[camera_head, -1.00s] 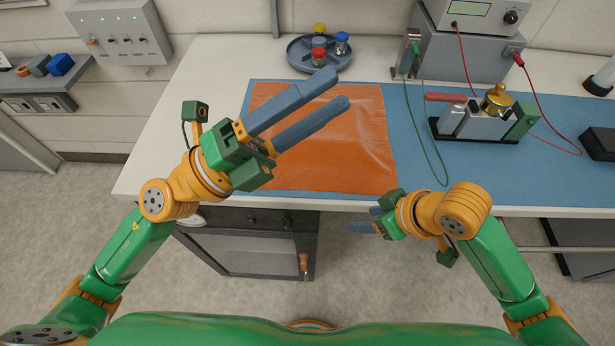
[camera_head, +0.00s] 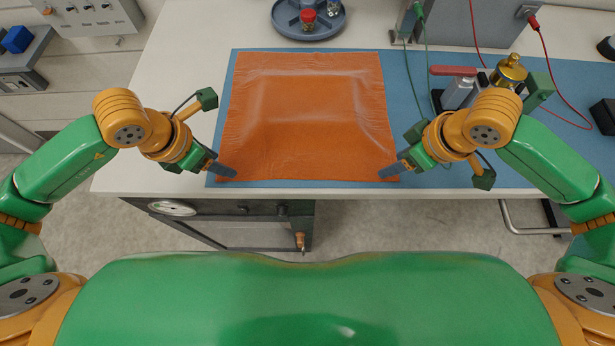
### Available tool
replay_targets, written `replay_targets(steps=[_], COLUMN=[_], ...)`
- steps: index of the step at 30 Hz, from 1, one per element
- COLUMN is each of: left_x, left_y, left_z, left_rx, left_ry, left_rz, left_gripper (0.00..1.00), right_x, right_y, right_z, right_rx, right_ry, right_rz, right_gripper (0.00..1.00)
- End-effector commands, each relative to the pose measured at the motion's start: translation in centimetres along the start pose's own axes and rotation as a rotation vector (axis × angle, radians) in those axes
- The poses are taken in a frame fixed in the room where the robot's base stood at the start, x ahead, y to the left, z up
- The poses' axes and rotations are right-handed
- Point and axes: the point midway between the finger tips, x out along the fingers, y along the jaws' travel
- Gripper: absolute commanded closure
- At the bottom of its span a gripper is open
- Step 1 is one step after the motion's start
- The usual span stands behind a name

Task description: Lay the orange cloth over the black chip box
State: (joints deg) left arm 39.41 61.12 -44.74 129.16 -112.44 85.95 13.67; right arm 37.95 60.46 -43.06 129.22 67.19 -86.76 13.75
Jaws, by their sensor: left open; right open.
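The orange cloth (camera_head: 308,115) lies spread over the left part of the blue mat. Its middle is raised in a broad, roughly boxy bulge with creases around it; what is under it is hidden. A black box (camera_head: 604,116) sits at the right edge of the view, apart from the cloth; I cannot tell whether it is the chip box. My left gripper (camera_head: 226,170) is open at the cloth's near left corner. My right gripper (camera_head: 393,173) is open at the near right corner. I see no cloth clearly gripped by either.
The blue mat (camera_head: 412,85) shows around the cloth. A round grey tray (camera_head: 285,27) with small jars stands behind it. A metal fixture with a brass knob (camera_head: 510,70) and red handle stands right, near green and red cables. The white table's front edge (camera_head: 330,192) is close to both grippers.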

Motion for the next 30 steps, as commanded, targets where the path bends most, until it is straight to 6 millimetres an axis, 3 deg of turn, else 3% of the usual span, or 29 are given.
replay_targets(steps=[4, 16, 27, 30], left_x=[1.7, 2.8, 2.4, 2.5], left_y=[-0.1, -0.1, -0.1, -0.1], left_z=[-0.5, -0.8, -0.7, -0.7], left_rx=[-0.001, 0.001, 0.0, 0.0], left_ry=[0.0, -0.002, -0.001, -0.001], left_rz=[-0.002, -0.002, -0.003, -0.003], left_gripper=[0.43, 0.43, 0.91, 1.0], right_x=[1.7, 2.7, 2.4, 2.5], right_y=[0.0, 0.0, 0.0, 0.0], right_z=[0.5, 0.8, 0.7, 0.8], right_rx=[0.002, -0.001, 0.0, 0.0], right_ry=[-0.001, 0.002, 0.0, 0.0], right_rz=[-0.001, 0.001, 0.001, 0.001], right_gripper=[0.43, 0.43, 0.91, 1.0])
